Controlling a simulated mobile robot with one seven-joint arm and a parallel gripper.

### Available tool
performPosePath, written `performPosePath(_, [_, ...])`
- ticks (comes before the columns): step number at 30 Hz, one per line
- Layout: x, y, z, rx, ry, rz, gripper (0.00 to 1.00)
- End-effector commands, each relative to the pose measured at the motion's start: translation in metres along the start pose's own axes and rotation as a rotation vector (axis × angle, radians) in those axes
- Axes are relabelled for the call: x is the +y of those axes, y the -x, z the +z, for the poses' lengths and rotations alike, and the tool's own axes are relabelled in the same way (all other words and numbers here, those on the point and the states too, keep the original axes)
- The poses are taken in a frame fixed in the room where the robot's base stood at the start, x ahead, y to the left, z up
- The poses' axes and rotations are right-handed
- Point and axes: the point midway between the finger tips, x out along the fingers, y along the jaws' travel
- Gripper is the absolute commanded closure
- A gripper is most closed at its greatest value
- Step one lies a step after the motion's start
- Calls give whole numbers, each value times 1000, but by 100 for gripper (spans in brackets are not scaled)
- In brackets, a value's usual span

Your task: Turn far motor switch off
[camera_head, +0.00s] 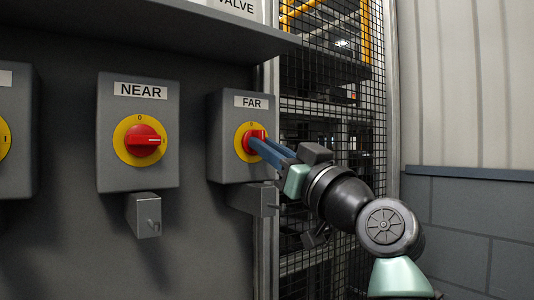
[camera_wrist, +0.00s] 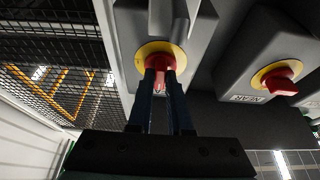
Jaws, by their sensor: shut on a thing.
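The far motor switch is a grey box labelled FAR (camera_head: 229,165) with a yellow dial and a red knob (camera_head: 250,140). My gripper (camera_head: 257,142) reaches it from the right with its blue fingers at the knob. In the wrist view the two dark fingers of my gripper (camera_wrist: 161,82) stand on either side of the red knob (camera_wrist: 160,64), shut on it. The yellow dial (camera_wrist: 143,60) shows around the knob. The fingers partly hide the knob's pointer in the head view, so its exact angle is hard to tell.
The NEAR switch (camera_head: 138,170) stands to the left, its red knob lying sideways. Another switch box (camera_head: 14,125) is cut off at the left edge. A shelf (camera_head: 180,30) overhangs above. A grey bracket (camera_head: 255,199) sits below FAR. A mesh fence (camera_head: 335,110) is behind my arm.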

Motion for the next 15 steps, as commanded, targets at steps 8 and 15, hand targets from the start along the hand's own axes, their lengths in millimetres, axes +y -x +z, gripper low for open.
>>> performPosePath(8, [0, 0, 1, -3, 4, -1, 100])
performPosePath(15, [0, 0, 0, -2, 3, 0, 52])
